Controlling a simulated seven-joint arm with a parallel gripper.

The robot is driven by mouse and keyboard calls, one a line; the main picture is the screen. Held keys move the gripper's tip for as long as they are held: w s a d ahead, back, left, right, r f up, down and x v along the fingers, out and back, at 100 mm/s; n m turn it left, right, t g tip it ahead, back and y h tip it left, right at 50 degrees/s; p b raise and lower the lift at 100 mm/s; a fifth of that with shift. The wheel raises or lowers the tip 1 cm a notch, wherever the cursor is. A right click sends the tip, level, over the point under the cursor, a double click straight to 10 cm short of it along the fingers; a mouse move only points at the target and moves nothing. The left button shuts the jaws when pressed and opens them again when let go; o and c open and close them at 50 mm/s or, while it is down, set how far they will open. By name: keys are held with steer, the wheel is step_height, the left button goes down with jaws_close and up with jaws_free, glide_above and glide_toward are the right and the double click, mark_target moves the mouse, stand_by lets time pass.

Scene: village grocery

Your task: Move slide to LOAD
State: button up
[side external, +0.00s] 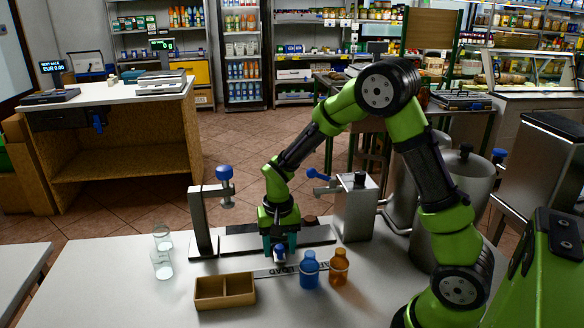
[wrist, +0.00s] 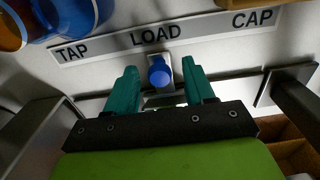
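The slide shows as a small pale block with a blue knob (wrist: 160,73), standing by the word LOAD on the label strip (wrist: 112,44). The strip reads TAP, LOAD, CAP from left to right in the wrist view. In the side view the blue knob (side external: 279,249) sits low between my fingers. My gripper (side external: 279,251) points down over the rail. In the wrist view its teal fingers (wrist: 159,70) are apart, one on each side of the knob, with a gap visible on both sides. The slide's lower part is partly hidden.
A metal dispenser (side external: 356,208) with a blue lever stands right, a press post (side external: 201,222) with a blue knob left. A blue bottle (side external: 309,271), an amber bottle (side external: 339,269) and a two-compartment wooden tray (side external: 225,302) stand in front. Two clear glasses (side external: 162,264) stand left.

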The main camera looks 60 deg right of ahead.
steer(key=shift+r, duration=0.1)
steer(key=shift+r, duration=3.4)
steer(key=shift+s+f, duration=0.1)
steer(key=s+a+r+n+t+y, duration=0.1)
steer(key=s+a+r+n+t, duration=0.1)
steer(key=s+r, duration=0.5)
steer(key=s+a+r+n+t+y, duration=0.1)
steer(key=s+a+r+n+t, duration=0.2)
steer(key=s+r, duration=0.4)
steer(key=shift+s+a+r+t, duration=0.25)
steer(key=shift+s+a+t, duration=0.2)
steer(key=shift+a+t, duration=0.5)
steer(key=shift+d, duration=0.2)
